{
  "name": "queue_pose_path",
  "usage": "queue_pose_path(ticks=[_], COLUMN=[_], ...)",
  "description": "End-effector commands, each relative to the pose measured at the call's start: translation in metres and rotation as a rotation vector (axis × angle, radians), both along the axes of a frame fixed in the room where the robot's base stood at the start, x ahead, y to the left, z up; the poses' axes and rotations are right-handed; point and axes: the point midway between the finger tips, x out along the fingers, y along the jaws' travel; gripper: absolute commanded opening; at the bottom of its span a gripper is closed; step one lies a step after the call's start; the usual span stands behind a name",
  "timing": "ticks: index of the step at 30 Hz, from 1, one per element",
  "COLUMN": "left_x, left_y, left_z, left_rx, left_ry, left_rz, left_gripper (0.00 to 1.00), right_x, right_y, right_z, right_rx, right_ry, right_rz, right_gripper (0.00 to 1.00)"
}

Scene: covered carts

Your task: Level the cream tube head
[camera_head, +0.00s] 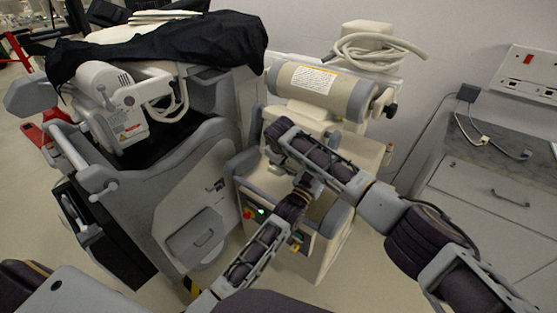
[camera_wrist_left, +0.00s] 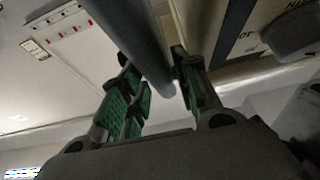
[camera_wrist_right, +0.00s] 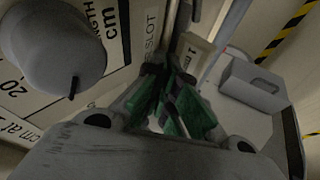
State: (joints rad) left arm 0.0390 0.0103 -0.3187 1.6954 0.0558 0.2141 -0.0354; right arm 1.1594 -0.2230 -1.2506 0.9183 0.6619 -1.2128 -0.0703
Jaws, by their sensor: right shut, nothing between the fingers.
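The cream tube head (camera_head: 318,88), a cream cylinder with grey end caps and a white label, sits on top of the cream cart (camera_head: 355,160). In the head view it slopes down to the right; perspective makes its true tilt hard to tell. My right gripper (camera_head: 276,135) is just below its left part. In the right wrist view its green-padded fingers (camera_wrist_right: 172,98) are together and empty, beside a big grey knob (camera_wrist_right: 52,45). My left gripper is hidden behind my right arm in the head view. In the left wrist view its fingers (camera_wrist_left: 160,90) are apart, with a grey bar (camera_wrist_left: 138,40) between them.
A grey cart (camera_head: 165,200) with a black cloth (camera_head: 170,48) and a white machine head stands close on the left. A coiled cable (camera_head: 370,48) lies behind the tube head. Grey drawers (camera_head: 490,195) stand at the right wall. My arms cross closely in front of the cream cart.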

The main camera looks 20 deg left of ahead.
Motion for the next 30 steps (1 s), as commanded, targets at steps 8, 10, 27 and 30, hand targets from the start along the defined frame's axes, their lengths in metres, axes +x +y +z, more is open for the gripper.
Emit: queue_pose_path(ticks=[8,10,27,30], left_x=[-0.023,-0.029,-0.077,-0.084], left_y=[0.008,0.009,0.025,0.027], left_z=[-0.01,-0.012,-0.031,-0.035], left_rx=[0.001,0.0,0.0,0.0], left_ry=[0.001,0.001,-0.001,0.0], left_rz=[0.0,0.0,0.0,0.0], left_gripper=[0.31,0.31,0.31,0.31], right_x=[0.0,0.0,0.0,0.0], right_y=[0.0,0.0,0.0,0.0], right_z=[0.0,0.0,0.0,0.0], right_rx=[0.001,0.001,0.001,0.001], right_ry=[0.0,0.0,0.0,0.0], right_rz=[0.0,0.0,0.0,0.0], right_gripper=[0.0,0.0,0.0,0.0])
